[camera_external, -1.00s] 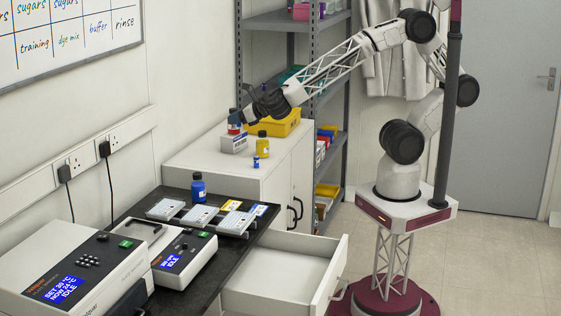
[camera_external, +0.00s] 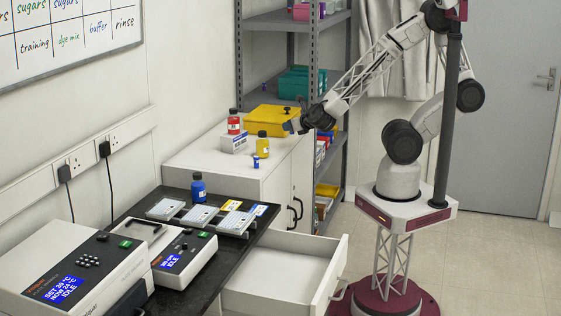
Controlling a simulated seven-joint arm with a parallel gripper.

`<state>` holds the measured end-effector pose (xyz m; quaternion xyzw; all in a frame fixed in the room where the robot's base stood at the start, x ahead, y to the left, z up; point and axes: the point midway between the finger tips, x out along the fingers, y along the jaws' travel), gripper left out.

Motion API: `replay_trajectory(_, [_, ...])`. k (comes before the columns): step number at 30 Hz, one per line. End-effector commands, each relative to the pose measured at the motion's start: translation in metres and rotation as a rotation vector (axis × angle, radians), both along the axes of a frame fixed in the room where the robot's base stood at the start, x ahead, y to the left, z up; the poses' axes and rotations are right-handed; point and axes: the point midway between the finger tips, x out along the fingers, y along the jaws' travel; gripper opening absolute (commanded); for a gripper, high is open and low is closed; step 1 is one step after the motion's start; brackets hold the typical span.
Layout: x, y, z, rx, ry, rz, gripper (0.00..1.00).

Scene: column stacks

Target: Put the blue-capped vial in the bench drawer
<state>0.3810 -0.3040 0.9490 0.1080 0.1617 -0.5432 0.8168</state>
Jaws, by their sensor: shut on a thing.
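A small blue vial (camera_external: 256,161) stands on the white cabinet, beside the yellow bottle. Its cap is too small to make out well. The bench drawer (camera_external: 318,281) is pulled out under the dark bench, and its bare inside shows. My gripper (camera_external: 291,126) is at the right end of the yellow box (camera_external: 266,119), above the cabinet's back part and away from the vial. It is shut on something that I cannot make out. The view does not show whether it touches the box.
A yellow bottle (camera_external: 263,146), a red bottle (camera_external: 234,122) and a white box (camera_external: 234,143) stand on the cabinet (camera_external: 213,162). A blue bottle (camera_external: 198,188) and several pale racks stand on the bench. Two instruments fill the bench's front left. Shelves rise behind the cabinet.

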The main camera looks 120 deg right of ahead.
Motion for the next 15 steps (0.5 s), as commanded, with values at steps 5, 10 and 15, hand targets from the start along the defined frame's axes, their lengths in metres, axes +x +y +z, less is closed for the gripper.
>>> replay_trajectory(5, [-0.0036,0.0002,-0.0014,0.000,0.000,-0.004,0.00])
replay_trajectory(10, [-0.0032,0.0002,-0.0014,0.000,0.001,-0.004,0.00])
replay_trajectory(15, [-0.0001,-0.0022,-0.0017,0.000,0.001,-0.004,0.00])
